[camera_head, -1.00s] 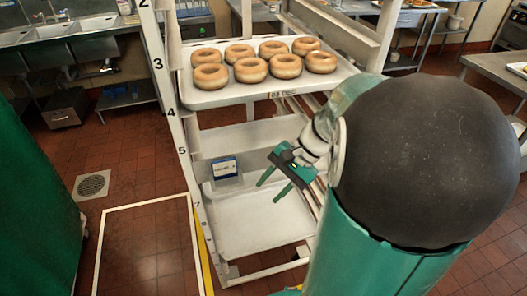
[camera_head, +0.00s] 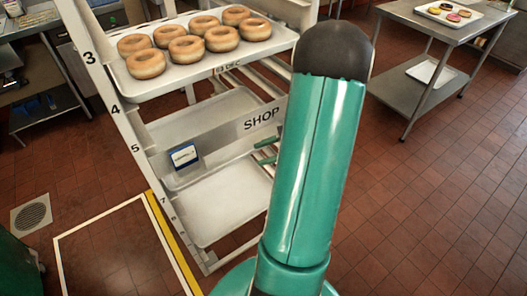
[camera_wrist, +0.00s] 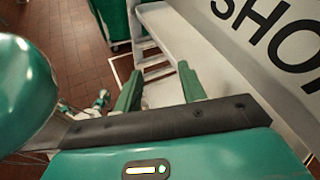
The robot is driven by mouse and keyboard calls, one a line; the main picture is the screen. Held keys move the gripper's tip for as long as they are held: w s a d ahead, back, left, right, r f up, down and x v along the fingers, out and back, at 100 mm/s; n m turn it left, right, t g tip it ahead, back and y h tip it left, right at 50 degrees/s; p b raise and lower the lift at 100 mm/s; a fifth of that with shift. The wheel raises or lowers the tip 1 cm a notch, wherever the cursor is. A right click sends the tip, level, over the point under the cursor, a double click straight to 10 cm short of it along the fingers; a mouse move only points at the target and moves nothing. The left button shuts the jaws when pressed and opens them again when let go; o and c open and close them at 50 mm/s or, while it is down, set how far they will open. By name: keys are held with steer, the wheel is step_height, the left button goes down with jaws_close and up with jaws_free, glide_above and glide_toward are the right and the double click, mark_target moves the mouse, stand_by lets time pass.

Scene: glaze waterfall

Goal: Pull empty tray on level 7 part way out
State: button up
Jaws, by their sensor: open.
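The empty white tray (camera_head: 215,207) lies low in the rack, near the 7 mark on its left upright, in the head view. My gripper (camera_head: 264,151) shows only as green fingertips beside my arm, at the right end of the SHOP panel and up and to the right of the tray. The wrist view shows both green fingers of my gripper (camera_wrist: 160,70) spread apart with nothing held. A pale surface lies beyond them; I cannot tell if it is the tray. My arm hides the rack's lower right side.
A tray (camera_head: 190,72) of several doughnuts juts out at level 3, above my gripper. The white SHOP panel (camera_head: 225,137) crosses the rack; it shows close on the right in the wrist view (camera_wrist: 285,35). A steel table (camera_head: 440,32) stands right. The floor at right is clear.

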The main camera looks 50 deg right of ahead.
mark_target(220, 167)
steer(key=x, duration=1.3)
steer(key=shift+w+a+f, duration=0.2)
steer(key=shift+w+a, duration=0.05)
steer(key=shift+c, duration=0.2)
jaws_close()
